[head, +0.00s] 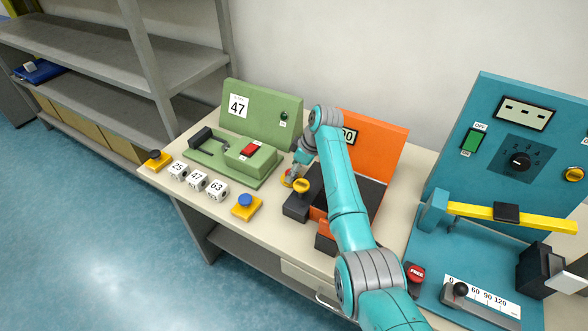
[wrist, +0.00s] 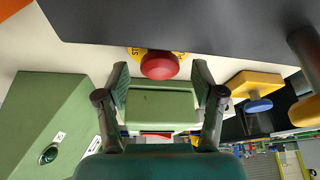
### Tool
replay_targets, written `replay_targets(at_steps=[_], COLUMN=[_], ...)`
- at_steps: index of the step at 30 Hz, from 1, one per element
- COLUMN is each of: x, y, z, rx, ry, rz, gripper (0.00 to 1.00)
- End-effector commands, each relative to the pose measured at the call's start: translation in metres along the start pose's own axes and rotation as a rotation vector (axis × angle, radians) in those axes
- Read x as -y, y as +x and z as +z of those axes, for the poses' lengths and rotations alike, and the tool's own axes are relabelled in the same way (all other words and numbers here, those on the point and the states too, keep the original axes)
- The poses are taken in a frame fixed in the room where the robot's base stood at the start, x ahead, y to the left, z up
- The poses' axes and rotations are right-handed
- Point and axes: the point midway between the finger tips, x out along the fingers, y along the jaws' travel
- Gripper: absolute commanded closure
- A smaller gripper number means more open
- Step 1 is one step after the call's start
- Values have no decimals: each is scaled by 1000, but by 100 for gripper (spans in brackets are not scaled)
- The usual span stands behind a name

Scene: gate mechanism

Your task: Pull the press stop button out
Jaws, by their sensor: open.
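The press stop button (wrist: 159,65) is a red mushroom head on a yellow lettered disc, on a pale surface at the top middle of the wrist view. In the head view only a bit of red and yellow (head: 287,180) shows at my gripper, mostly hidden. My gripper (wrist: 161,84) is open, with one finger on each side of the red head and the button roughly centred between the tips. The fingers look apart from it. In the head view my gripper (head: 299,168) is low over the table, left of the orange press (head: 378,140).
A dark block with a yellow knob (head: 302,185) stands close right of my gripper. The green machine (head: 262,115) stands left. Numbered cubes (head: 197,181), a blue button (head: 245,201) and a black button (head: 155,156) line the front edge. A teal gate panel (head: 500,145) stands right.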

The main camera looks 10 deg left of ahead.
Motion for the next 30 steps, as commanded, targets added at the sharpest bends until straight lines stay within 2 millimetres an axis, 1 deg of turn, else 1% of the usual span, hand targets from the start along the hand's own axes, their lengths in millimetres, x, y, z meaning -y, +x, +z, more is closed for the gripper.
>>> replay_targets(at_steps=[4, 5, 6, 8, 9, 11, 12, 13, 17, 22, 29, 30], x=[0, 0, 0, 0, 0, 0, 0, 0, 0, 0, 0, 0], y=[0, 0, 0, 0, 0, 0, 0, 0, -1, -15, -16, -16], z=[0, 0, 0, 0, 0, 0, 0, 0, -1, -7, -7, -7], rx=[0, 0, 0, 0, 0, 0, 0, 0, -1, -1, -1, -2], ry=[0, 0, 0, 0, 0, 0, 0, 0, -1, -2, -1, -1], rz=[0, 0, 0, 0, 0, 0, 0, 0, 0, 1, 1, 1], gripper=[32, 37, 47, 62, 72, 87, 97, 100, 100, 100, 100, 48])
